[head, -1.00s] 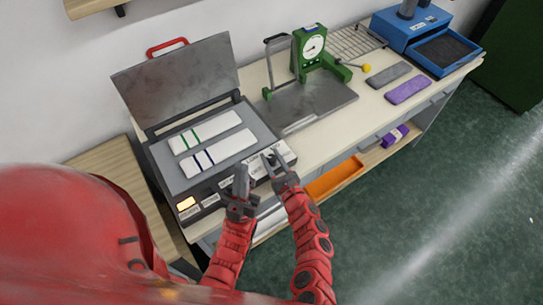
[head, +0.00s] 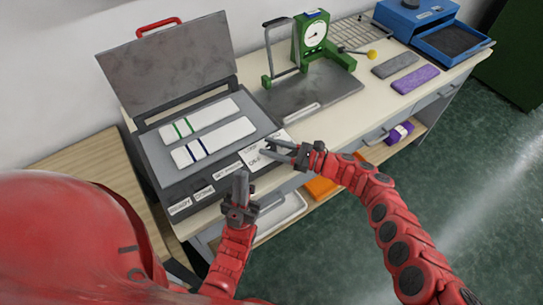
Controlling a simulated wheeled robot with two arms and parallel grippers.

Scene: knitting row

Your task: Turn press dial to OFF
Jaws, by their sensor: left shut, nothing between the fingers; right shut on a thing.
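The press (head: 157,161) is a grey box with its lid (head: 170,72) standing open and a red handle on top. Two white strips, one with green bands (head: 203,119) and one with blue bands (head: 217,139), lie on its bed. My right gripper (head: 266,146) is at the white label plate (head: 252,157) on the press's front right corner. It is shut on the press dial, which its fingers mostly hide; I cannot read the dial's setting. My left gripper (head: 241,176) is shut and empty in front of the press's front face.
A green gauge stand (head: 314,38) stands right of the press on a grey plate. Grey (head: 396,65) and purple (head: 415,79) pads and a blue box (head: 427,22) are further right. An orange tray (head: 322,187) is below the worktop.

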